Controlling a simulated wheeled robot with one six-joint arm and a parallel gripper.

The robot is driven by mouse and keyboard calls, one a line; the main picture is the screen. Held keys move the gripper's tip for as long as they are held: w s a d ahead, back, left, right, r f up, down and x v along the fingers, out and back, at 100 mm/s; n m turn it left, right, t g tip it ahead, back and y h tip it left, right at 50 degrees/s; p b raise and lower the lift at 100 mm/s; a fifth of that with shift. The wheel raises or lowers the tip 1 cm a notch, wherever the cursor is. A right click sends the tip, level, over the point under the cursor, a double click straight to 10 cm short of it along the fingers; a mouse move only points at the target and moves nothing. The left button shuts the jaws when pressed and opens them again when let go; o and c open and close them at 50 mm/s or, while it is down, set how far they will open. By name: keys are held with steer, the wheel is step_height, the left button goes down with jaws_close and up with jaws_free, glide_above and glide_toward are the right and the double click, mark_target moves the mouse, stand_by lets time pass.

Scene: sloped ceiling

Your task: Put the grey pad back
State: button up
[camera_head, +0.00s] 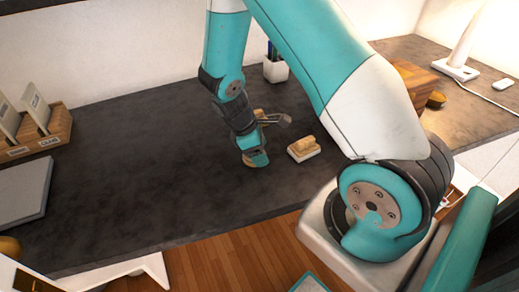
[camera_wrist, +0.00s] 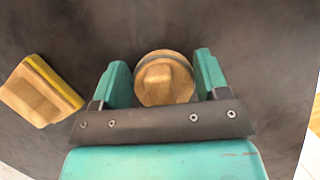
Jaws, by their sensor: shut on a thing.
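My gripper (camera_head: 250,150) is low over the dark worktop, with its tip partly hidden by its own links in the head view. In the wrist view its two teal fingers (camera_wrist: 161,78) stand on either side of a round wooden-backed pad with a grey band (camera_wrist: 165,80), and it is shut on this pad. The pad's wooden edge (camera_head: 257,162) shows at the fingertips in the head view. Its underside is hidden, and I cannot tell whether it touches the worktop.
A wooden block with a yellow edge (camera_wrist: 40,92) lies beside the gripper; the head view shows it too (camera_head: 303,148). A labelled wooden rack (camera_head: 52,135) and a grey slab (camera_head: 24,190) stand left. A white pen cup (camera_head: 276,71) stands behind. The worktop's left middle is clear.

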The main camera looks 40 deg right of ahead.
steer(key=shift+f, duration=0.1)
steer(key=o, duration=0.8)
steer(key=shift+o, duration=0.2)
steer(key=v, duration=1.2)
steer(key=s+a+r+m+t+y, duration=0.2)
steer(key=s+a+r+y, duration=0.5)
steer(key=s+a+r, duration=0.8)
steer(key=s+a+m, duration=0.1)
steer(key=s+a, duration=0.2)
steer(key=shift+a+r+t+y, duration=0.15)
steer(key=shift+r+t+y, duration=0.15)
steer(key=shift+t, duration=0.1)
